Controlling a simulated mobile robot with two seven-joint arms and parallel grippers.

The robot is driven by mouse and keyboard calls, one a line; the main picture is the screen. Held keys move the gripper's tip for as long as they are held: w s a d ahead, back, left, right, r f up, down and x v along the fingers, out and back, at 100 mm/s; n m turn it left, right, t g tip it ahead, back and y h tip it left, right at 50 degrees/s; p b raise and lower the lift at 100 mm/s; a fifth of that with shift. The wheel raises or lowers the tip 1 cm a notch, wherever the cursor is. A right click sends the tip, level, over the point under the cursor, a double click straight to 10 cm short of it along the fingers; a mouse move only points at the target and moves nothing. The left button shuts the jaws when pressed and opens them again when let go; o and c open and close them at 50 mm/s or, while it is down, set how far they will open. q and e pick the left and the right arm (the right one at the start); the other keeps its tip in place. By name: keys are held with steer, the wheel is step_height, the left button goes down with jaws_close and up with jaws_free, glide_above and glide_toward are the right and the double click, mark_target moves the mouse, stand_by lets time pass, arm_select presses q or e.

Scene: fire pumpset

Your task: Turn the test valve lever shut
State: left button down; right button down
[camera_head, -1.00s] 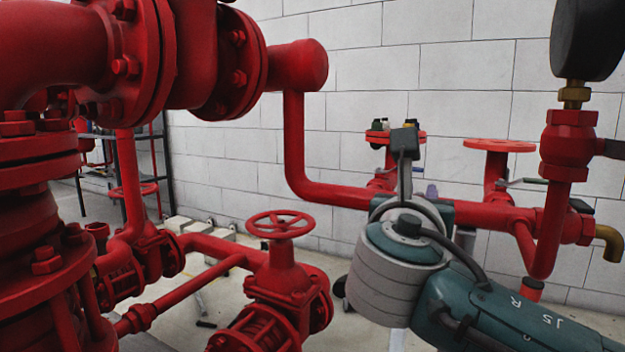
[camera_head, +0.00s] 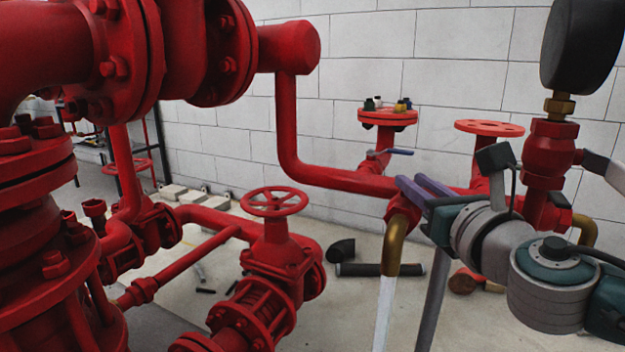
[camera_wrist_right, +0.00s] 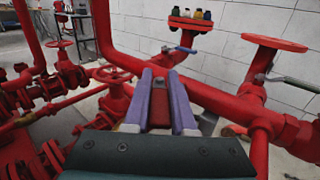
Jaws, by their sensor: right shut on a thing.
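My right gripper (camera_head: 418,188) has purple fingers and shows at the red pipe, just above a brass spout (camera_head: 392,250). In the right wrist view the fingers (camera_wrist_right: 161,85) are shut on a red piece, which looks like the test valve lever (camera_wrist_right: 160,106). In the head view the fingers and pipe hide that lever. A pale stream (camera_head: 383,315), looking like water, falls from the spout. My left gripper is not in view.
A blue-handled lever (camera_head: 390,152) sits under a flange with small coloured caps (camera_head: 388,114). A red disc (camera_head: 489,128), a dark gauge (camera_head: 580,45) and another brass spout (camera_head: 586,232) are to the right. A red handwheel valve (camera_head: 274,202) stands left of the gripper.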

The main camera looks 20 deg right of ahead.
stand_by(0.4)
steer(key=c, duration=0.7)
jaws_free()
steer(key=shift+c, duration=0.2)
